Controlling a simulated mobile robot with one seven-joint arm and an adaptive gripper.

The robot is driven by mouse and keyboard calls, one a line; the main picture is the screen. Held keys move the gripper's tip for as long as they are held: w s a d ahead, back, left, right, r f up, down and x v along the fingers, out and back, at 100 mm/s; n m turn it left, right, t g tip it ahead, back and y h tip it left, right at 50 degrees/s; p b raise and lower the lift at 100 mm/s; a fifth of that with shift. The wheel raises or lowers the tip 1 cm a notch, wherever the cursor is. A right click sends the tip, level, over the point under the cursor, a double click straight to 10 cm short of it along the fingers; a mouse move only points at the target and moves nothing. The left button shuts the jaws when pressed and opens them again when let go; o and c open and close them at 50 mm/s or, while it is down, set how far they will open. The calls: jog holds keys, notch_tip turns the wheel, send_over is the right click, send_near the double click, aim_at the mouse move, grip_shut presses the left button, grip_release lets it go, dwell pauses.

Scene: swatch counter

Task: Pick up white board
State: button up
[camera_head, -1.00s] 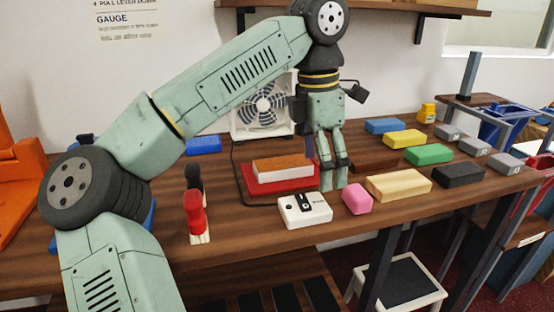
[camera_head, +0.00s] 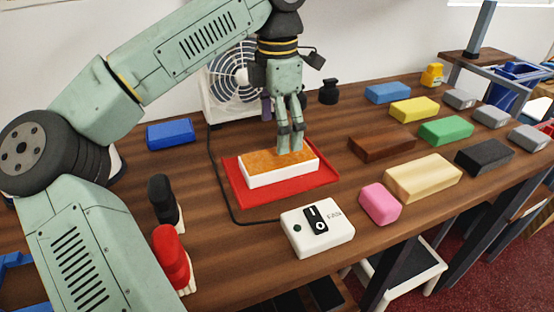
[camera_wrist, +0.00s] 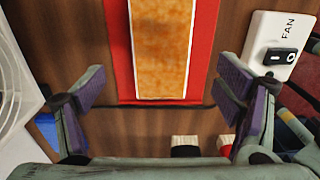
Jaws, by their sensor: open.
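The white board (camera_head: 285,174) is a flat block with white sides and a mottled orange-brown top. It lies on a red mat (camera_head: 234,190) on the wooden counter. In the wrist view the board (camera_wrist: 160,45) runs up the middle, its near end just short of the mat's edge. My gripper (camera_head: 290,146) points down over the board's far side in the head view. In the wrist view my gripper (camera_wrist: 162,92) has its purple-padded fingers wide apart, one on each side of the board's line, with nothing between them. Whether the fingertips touch anything cannot be told.
A white fan (camera_head: 222,85) stands behind the mat. Its cable curves around the mat to a white fan switch box (camera_head: 318,228). Several coloured blocks, including a pink one (camera_head: 380,203), lie to the right.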

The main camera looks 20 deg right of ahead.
aim_at(279, 157)
jog(key=shift+s+d+f+p, duration=0.1)
jog(key=shift+f+p, duration=0.15)
jog(key=shift+f, duration=1.35)
jog(key=shift+d+f+p, duration=0.1)
jog(key=shift+f+p, duration=0.15)
jog(key=shift+f, duration=1.3)
jog(key=shift+c, duration=0.4)
jog(key=c, duration=1.3)
